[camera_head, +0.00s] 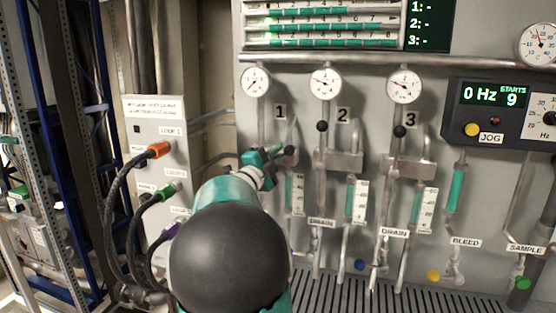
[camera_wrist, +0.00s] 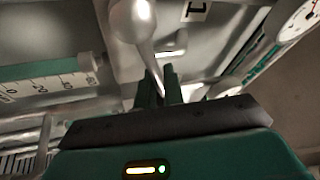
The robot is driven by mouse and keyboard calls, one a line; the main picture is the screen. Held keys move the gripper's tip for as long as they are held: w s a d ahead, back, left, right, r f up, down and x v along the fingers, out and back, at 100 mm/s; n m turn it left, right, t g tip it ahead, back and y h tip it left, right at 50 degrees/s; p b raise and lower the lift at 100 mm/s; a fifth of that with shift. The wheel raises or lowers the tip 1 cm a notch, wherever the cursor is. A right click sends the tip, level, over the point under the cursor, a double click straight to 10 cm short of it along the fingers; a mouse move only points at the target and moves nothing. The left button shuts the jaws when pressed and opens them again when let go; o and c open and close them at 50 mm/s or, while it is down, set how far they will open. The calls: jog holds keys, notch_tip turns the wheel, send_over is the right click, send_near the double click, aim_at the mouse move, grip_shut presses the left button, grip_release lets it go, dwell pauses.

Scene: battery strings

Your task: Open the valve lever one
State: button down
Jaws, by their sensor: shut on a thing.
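In the wrist view, the lever (camera_wrist: 146,48) runs down from a rounded, shiny end at the top to between the green fingers of my gripper (camera_wrist: 160,82). The fingers are shut on the lever. My arm hides part of the valve body in the head view.
Valve levers two (camera_head: 322,126) and three (camera_head: 400,131) have black knobs and stand to the right, under round gauges. A connector box (camera_head: 160,150) with thick cables is at left. A drain grate (camera_head: 400,303) lies below the pipes.

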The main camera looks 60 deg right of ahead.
jog(key=n, duration=0.1)
jog(key=w+r+n+t, duration=0.1)
jog(key=n, duration=0.1)
jog(key=r+n+t+h, duration=0.1)
jog(key=n, duration=0.1)
jog(key=shift+w+a, duration=0.15)
jog(key=n+t, duration=0.1)
jog(key=n, duration=0.1)
jog(key=w+r+n+t, duration=0.1)
jog(key=n+t, duration=0.1)
jog(key=w+r+n+t, duration=0.1)
jog(key=n, duration=0.2)
jog(key=shift+a+t+h, duration=0.15)
jog(key=shift+t+h, duration=0.15)
jog(key=n+t, duration=0.1)
jog(key=w+n+t, duration=0.1)
jog(key=n, duration=0.1)
jog(key=w+n, duration=0.1)
jog(key=n, duration=0.1)
jog(key=shift+a+r+t+y, duration=0.15)
jog(key=shift+r+t+y, duration=0.15)
jog(key=shift+t+y, duration=0.1)
jog(key=shift+w+a+n+t+y, duration=0.1)
jog(key=shift+w+n+t+y, duration=0.25)
jog(key=shift+n, duration=0.7)
jog(key=shift+w+n+t+y, duration=0.15)
jog(key=shift+w+n+t, duration=0.25)
jog(key=shift+n+t, duration=0.45)
jog(key=shift+n, duration=0.3)
